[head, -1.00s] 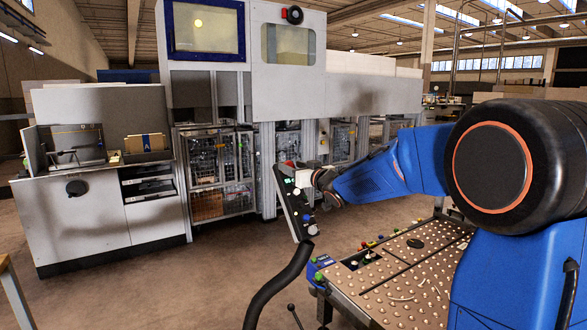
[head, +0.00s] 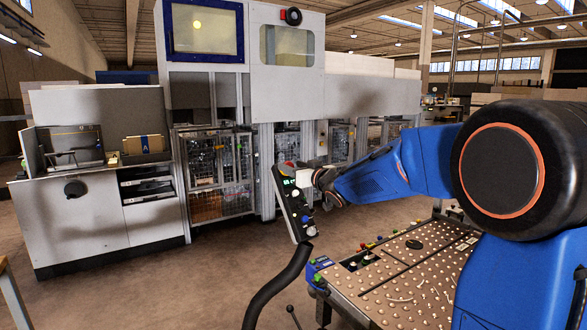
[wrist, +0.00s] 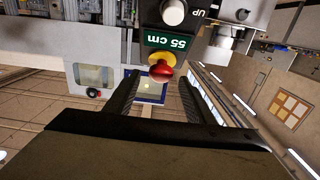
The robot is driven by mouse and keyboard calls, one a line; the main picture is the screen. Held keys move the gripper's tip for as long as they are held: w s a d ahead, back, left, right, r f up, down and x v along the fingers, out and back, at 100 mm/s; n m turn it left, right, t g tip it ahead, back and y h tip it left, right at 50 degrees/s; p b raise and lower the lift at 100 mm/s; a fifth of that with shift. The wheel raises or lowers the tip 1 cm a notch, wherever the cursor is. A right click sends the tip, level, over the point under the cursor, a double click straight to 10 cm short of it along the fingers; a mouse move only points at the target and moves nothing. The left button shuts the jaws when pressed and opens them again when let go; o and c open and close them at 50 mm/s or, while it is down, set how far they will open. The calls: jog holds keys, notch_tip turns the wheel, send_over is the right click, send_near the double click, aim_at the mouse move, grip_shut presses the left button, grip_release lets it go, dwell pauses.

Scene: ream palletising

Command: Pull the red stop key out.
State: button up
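The red stop key (wrist: 161,72) is a red mushroom-shaped knob on a yellow base, just below a green display reading 55 cm in the wrist view. It sits on a dark control panel, which stands tilted on a curved black post in the head view (head: 292,212). My gripper (wrist: 160,84) is open, one dark finger on each side of the knob's line. The knob appears centred between the fingertips, with visible gaps on both sides. I cannot tell how deep it lies between them.
A table with many ball rollers (head: 410,270) stands at the right under my arm. A large grey machine (head: 290,95) is behind the panel, and a grey cabinet (head: 90,205) stands at left. Open floor lies between.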

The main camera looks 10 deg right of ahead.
jog(key=v, duration=1.7)
jog(key=shift+s, duration=0.2)
jog(key=s+d+f+m+g+h, duration=0.25)
jog(key=s+f+h, duration=0.2)
jog(key=s, duration=0.25)
jog(key=s+d+f+m+g+h, duration=0.25)
jog(key=s+d+f, duration=0.2)
jog(key=s, duration=0.25)
jog(key=s+a+f+g, duration=0.2)
jog(key=s+f, duration=0.2)
jog(key=s, duration=0.3)
jog(key=s+a+f+n+g+y, duration=0.1)
jog(key=s+a+f+g, duration=0.1)
jog(key=s+f, duration=0.3)
jog(key=s+a+f+g, duration=0.2)
jog(key=s+f, duration=0.3)
jog(key=s, duration=0.5)
jog(key=shift+s+a+g, duration=0.25)
jog(key=shift+s+g, duration=0.05)
jog(key=shift+g, duration=0.4)
